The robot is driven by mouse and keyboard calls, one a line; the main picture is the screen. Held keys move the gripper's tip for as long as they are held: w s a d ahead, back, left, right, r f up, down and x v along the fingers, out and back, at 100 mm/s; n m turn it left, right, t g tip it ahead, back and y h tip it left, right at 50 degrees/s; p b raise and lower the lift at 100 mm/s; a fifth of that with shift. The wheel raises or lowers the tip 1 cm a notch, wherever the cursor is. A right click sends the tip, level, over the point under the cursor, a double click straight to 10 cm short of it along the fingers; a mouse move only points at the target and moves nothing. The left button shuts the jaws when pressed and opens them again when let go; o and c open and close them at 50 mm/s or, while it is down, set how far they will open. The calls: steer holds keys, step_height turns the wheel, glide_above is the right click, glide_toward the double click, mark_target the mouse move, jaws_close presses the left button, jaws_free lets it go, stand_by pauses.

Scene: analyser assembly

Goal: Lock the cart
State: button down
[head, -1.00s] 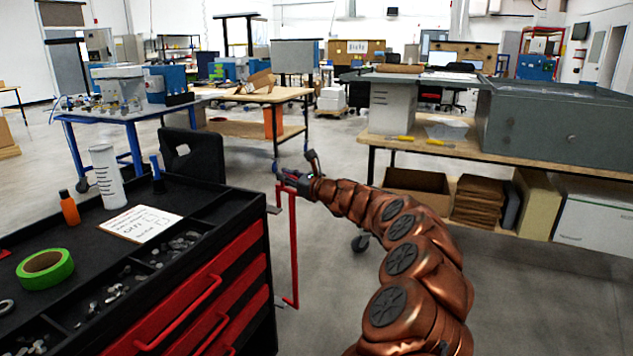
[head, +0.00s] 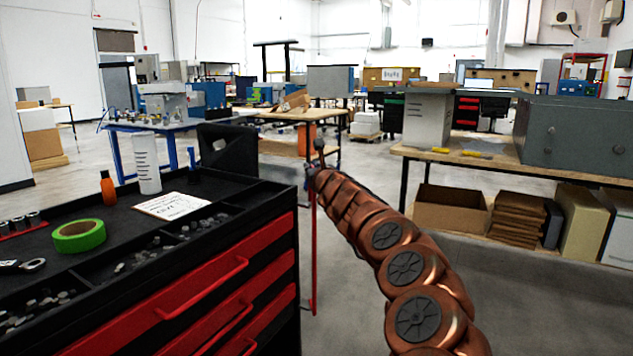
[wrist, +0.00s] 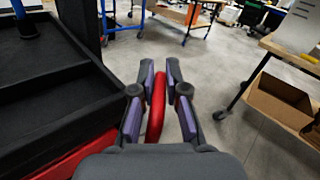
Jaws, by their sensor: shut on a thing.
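The cart is a black tool cart (head: 285,270) with red drawers, filling the lower left of the head view. A red bar (head: 314,265) stands upright by its right end. My gripper (head: 316,168) is at the top of this bar, partly hidden behind my arm. In the wrist view, the two fingers of my gripper (wrist: 161,75) straddle the red bar (wrist: 157,105) and are shut on it. The cart's black top (wrist: 75,65) lies to their left there. I cannot make out a lock.
Green tape (head: 78,235), an orange bottle (head: 107,188) and a white card (head: 172,206) lie or stand on the cart top. A wooden workbench (head: 440,153) with boxes beneath stands at right. Grey floor (head: 375,165) is open between cart and bench.

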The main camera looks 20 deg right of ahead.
steer(key=shift+a+f+m+h+b, duration=0.1)
steer(key=shift+f+m+h+b, duration=0.1)
steer(key=shift+m+h+b, duration=1.05)
steer(key=shift+a+r+h+b, duration=0.1)
steer(key=shift+h+b, duration=0.4)
steer(key=shift+h, duration=0.55)
steer(key=m+g+h+p, duration=0.1)
steer(key=m+h+p, duration=0.1)
steer(key=a+m+g+h+p, duration=0.1)
steer(key=m+g+h+p, duration=0.1)
steer(key=h+p, duration=0.1)
steer(key=w+m+g+h+p, duration=0.1)
steer(key=m+h+p, duration=0.1)
steer(key=h+p, duration=0.1)
steer(key=shift+a+r+g, duration=0.25)
steer(key=shift+a+g, duration=0.05)
steer(key=shift+a, duration=0.05)
steer(key=shift+a+m+h+p, duration=0.1)
steer(key=shift+m+h+p, duration=0.15)
steer(key=shift+h+p, duration=0.1)
steer(key=shift+f+g, duration=0.2)
steer(key=shift+g, duration=0.1)
